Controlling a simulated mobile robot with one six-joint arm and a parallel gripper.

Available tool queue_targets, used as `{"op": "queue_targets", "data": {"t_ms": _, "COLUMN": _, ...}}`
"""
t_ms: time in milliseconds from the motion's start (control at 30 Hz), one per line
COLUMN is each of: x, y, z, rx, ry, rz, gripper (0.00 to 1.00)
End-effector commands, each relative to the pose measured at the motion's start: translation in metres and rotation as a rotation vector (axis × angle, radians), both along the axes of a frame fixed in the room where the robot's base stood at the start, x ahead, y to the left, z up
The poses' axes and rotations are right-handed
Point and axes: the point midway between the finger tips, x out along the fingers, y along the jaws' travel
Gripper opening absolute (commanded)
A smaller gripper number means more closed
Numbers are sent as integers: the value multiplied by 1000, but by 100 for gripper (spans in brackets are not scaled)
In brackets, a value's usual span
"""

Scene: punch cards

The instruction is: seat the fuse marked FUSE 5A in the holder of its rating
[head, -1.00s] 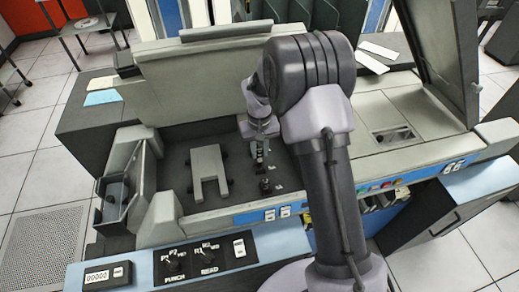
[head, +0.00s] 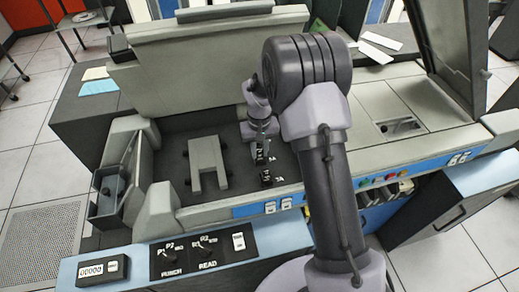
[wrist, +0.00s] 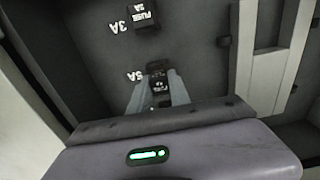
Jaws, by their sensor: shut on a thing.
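My gripper (wrist: 160,92) is shut on a small dark fuse (wrist: 159,85), beside the floor mark 5A in the wrist view. The fingers hide much of the fuse and the holder under it, so I cannot tell whether it is fully seated. In the head view my gripper (head: 263,146) points down over the 5A position (head: 261,159). A black block with a white FUSE label (wrist: 144,15) sits beside the mark 3A; its rating is hard to read. It also shows in the head view (head: 266,179).
A grey raised bracket (head: 207,165) stands left of the holders in the dark recess. A grey upright panel (head: 210,80) rises behind. A blue strip with switches (head: 280,205) runs in front. The recess floor between bracket and holders is clear.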

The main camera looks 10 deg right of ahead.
Motion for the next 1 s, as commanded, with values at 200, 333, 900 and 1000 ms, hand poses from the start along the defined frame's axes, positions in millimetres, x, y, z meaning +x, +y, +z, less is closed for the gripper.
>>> {"op": "queue_targets", "data": {"t_ms": 200, "x": 0, "y": 0, "z": 0, "rx": 0, "ry": 0, "rz": 0, "gripper": 0}}
{"op": "queue_targets", "data": {"t_ms": 333, "x": 0, "y": 0, "z": 0, "rx": 0, "ry": -1, "rz": 0, "gripper": 48}}
{"op": "queue_targets", "data": {"t_ms": 900, "x": 1, "y": 0, "z": 72, "rx": 0, "ry": -5, "rz": -1, "gripper": 48}}
{"op": "queue_targets", "data": {"t_ms": 1000, "x": 1, "y": 0, "z": 107, "rx": 0, "ry": -4, "rz": 0, "gripper": 48}}
